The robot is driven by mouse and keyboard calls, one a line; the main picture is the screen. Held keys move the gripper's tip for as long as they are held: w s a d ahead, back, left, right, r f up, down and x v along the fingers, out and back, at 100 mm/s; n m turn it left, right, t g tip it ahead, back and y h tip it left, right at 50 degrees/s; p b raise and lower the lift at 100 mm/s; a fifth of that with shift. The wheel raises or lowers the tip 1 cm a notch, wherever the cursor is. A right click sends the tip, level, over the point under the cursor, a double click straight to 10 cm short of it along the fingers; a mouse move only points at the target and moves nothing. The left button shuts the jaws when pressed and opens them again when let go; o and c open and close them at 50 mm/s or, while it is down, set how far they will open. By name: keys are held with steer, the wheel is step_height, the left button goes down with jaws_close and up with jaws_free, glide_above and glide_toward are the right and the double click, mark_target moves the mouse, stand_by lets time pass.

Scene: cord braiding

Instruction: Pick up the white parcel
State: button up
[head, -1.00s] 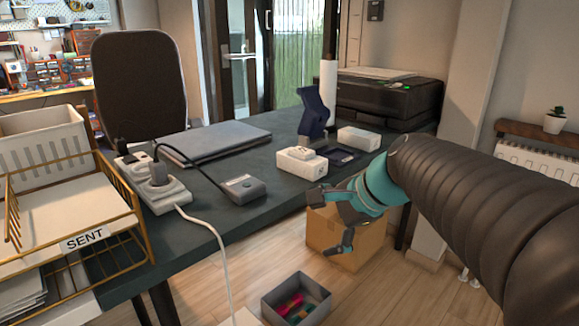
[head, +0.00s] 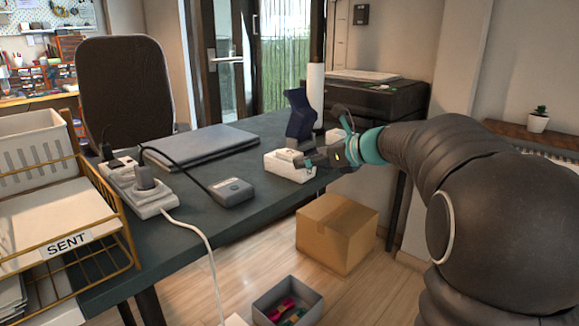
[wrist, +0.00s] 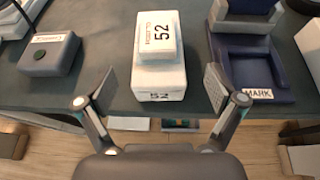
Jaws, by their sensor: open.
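A white parcel (head: 288,168) lies near the desk's right front edge, with a smaller white box on top. In the wrist view the parcel (wrist: 158,85) stands ahead of my gripper, with "52" on its front face. The smaller box (wrist: 158,38) on it also carries a label with "52". My gripper (wrist: 158,92) is open and empty. Its fingers are spread to either side of the parcel's near end, and I cannot tell whether they touch it. In the head view my gripper (head: 335,145) is at the desk's right side and partly covers things behind it.
A dark blue tray labelled MARK (wrist: 283,95) lies right of the parcel, and another white box (wrist: 311,40) is at the right edge. A grey device (wrist: 48,55) sits left. A cardboard box (head: 337,233) and a grey bin (head: 287,300) stand on the floor.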

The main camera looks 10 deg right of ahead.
mark_target(291, 160)
steer(key=shift+x, duration=3.45)
steer(key=shift+s+a, duration=0.1)
steer(key=c, duration=1.3)
